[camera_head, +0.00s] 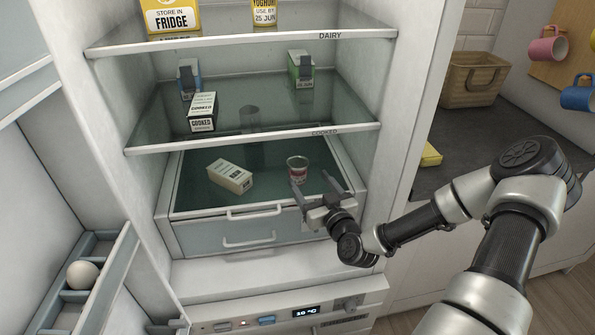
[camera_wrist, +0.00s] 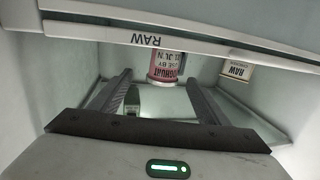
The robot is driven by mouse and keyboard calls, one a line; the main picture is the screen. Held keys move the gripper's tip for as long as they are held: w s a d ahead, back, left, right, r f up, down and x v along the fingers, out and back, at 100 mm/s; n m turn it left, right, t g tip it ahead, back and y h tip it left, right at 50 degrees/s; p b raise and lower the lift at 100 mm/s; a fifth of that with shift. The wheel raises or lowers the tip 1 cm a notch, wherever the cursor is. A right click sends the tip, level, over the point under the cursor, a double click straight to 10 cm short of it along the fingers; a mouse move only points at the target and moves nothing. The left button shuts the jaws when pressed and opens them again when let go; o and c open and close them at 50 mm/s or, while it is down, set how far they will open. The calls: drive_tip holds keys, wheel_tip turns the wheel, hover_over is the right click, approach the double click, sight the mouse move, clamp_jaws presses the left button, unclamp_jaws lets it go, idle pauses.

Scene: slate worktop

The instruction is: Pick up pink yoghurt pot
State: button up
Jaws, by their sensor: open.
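In the wrist view the pot (camera_wrist: 165,68) shows a pink label with yoghurt lettering, upside down, beneath the shelf edge marked RAW. My gripper (camera_head: 311,182) is open and empty, at the front right of the pot. In the wrist view its two fingers (camera_wrist: 160,80) point toward the pot, which shows between and just beyond their tips. I cannot tell whether either finger touches it.
The cream carton (camera_head: 230,177) lies left of the pot; it also shows in the wrist view (camera_wrist: 237,70). The shelf marked COOKED (camera_head: 255,138) is above, holding several cartons. A drawer handle (camera_head: 254,211) is in front. The fridge's right wall (camera_head: 385,130) is close to my arm.

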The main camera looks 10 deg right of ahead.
sight(304, 173)
drive_tip(key=x, duration=0.6)
drive_tip(key=shift+w, duration=0.3)
drive_tip(key=shift+a+r+b+x, duration=0.15)
drive_tip(key=shift+b+x, duration=0.05)
drive_tip(key=shift+x, duration=0.7)
drive_tip(key=shift+a+r+b+x, duration=0.1)
drive_tip(key=shift+r+b+x, duration=0.05)
drive_tip(key=shift+x, duration=0.75)
drive_tip(key=shift+a+r+b+x, duration=0.15)
drive_tip(key=shift+b+x, duration=0.05)
drive_tip(key=shift+x, duration=0.65)
drive_tip(key=shift+s, duration=0.1)
drive_tip(key=c, duration=1.3)
